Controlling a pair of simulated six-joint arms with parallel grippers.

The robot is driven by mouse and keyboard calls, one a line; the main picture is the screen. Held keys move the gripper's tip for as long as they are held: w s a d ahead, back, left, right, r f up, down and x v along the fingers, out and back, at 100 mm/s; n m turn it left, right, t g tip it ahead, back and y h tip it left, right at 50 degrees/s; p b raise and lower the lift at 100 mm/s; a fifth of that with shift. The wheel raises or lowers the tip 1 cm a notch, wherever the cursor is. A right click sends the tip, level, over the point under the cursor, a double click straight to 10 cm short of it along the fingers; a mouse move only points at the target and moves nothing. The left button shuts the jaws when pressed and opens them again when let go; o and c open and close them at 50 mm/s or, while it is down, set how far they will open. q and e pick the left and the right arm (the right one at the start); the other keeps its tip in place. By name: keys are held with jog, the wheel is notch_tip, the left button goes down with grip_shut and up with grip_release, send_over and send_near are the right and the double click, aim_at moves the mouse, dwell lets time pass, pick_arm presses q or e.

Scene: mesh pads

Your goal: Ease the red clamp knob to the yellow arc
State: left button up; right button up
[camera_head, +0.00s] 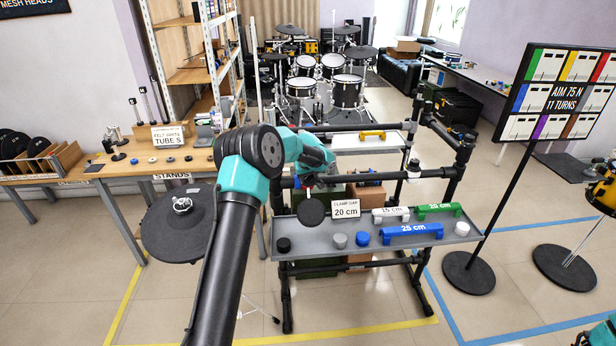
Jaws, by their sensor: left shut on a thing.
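My left arm rises from the bottom and reaches over to the black tube rack (350,180). Its gripper (308,183) is at the rack's left part, small and mostly hidden behind its own wrist. A bit of the red clamp knob (308,187) shows at the fingertips, and the gripper is shut on it. The yellow arc cannot be made out at the knob, so how the knob stands to it cannot be told. My right gripper is not in view.
A dark round pad (311,212) hangs just under the gripper. A mesh-head pad (180,225) stands left of the arm. A sign stand (467,273) is at right.

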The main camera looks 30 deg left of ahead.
pick_arm(q)
jog(key=shift+c, duration=0.4)
jog(key=shift+m, duration=0.4)
jog(key=m+y, duration=0.1)
jog(key=m, duration=0.3)
jog(key=shift+d+m+g, duration=0.1)
jog(key=shift+m+g, duration=0.3)
jog(key=m+y, duration=0.1)
jog(key=m, duration=0.1)
jog(key=m+y, duration=0.1)
jog(key=m, duration=0.2)
jog(key=shift+d, duration=0.1)
jog(key=shift+m, duration=0.4)
jog(key=o, duration=0.9)
